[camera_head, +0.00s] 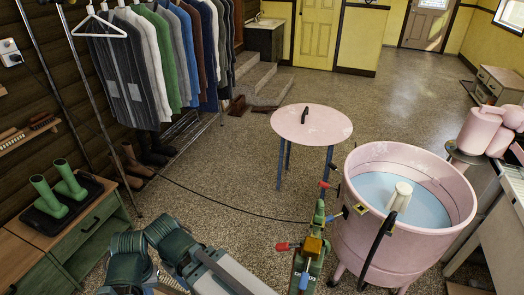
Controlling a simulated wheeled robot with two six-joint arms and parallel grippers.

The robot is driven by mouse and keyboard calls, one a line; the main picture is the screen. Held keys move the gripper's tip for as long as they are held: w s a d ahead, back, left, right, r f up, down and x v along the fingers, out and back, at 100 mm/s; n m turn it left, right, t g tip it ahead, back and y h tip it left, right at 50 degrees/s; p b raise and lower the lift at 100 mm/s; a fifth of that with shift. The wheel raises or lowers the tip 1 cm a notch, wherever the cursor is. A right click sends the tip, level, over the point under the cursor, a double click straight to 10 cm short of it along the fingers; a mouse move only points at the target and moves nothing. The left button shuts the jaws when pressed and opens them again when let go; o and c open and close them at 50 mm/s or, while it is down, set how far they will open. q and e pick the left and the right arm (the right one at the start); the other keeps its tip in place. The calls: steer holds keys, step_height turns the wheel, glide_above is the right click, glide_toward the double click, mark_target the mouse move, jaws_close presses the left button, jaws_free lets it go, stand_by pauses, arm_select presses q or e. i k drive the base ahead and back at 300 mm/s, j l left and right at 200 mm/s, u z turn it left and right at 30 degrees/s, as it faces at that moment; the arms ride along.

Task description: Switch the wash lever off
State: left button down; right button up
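A pink washer tub (350,240) stands at the right with pale blue water and a cream agitator (399,196) in it. On its near left side is a green upright assembly (316,250) with an orange block and red-tipped levers. One red-tipped lever (284,246) points left, and another (325,184) sits higher by the tub's rim. A short dark lever (338,216) sticks out from the tub's side. I cannot tell which is the wash lever or how it is set. My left arm reaches in at the bottom, its gripper out of frame. My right gripper is not visible.
A black hose (377,247) hangs over the tub's near side. A thin dark cord (235,207) crosses the floor. Clothes (165,55) hang at the left above boots.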

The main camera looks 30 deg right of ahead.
mark_target(330, 165)
steer(key=i+j+u, duration=0.4)
steer(key=i+u, duration=0.2)
steer(key=i+z, duration=0.2)
steer(key=i, duration=0.2)
steer(key=i+j+z, duration=0.2)
steer(key=i, duration=0.2)
steer(key=i+l+z, duration=0.1)
steer(key=i+z, duration=0.15)
steer(key=z, duration=0.15)
steer(key=i+z, duration=0.2)
steer(key=z, duration=0.15)
steer(key=i+z, duration=0.25)
steer(key=z, duration=0.15)
steer(key=i+z, duration=0.25)
steer(key=z, duration=0.15)
steer(key=i+z, duration=0.25)
steer(key=z, duration=0.2)
steer(key=i+z, duration=0.25)
steer(key=z, duration=0.15)
steer(key=i+j+z, duration=0.15)
steer(key=z, duration=0.3)
steer(key=i+j+z, duration=0.25)
steer(key=z, duration=0.2)
steer(key=i+j+z, duration=0.4)
steer(key=i+j, duration=0.05)
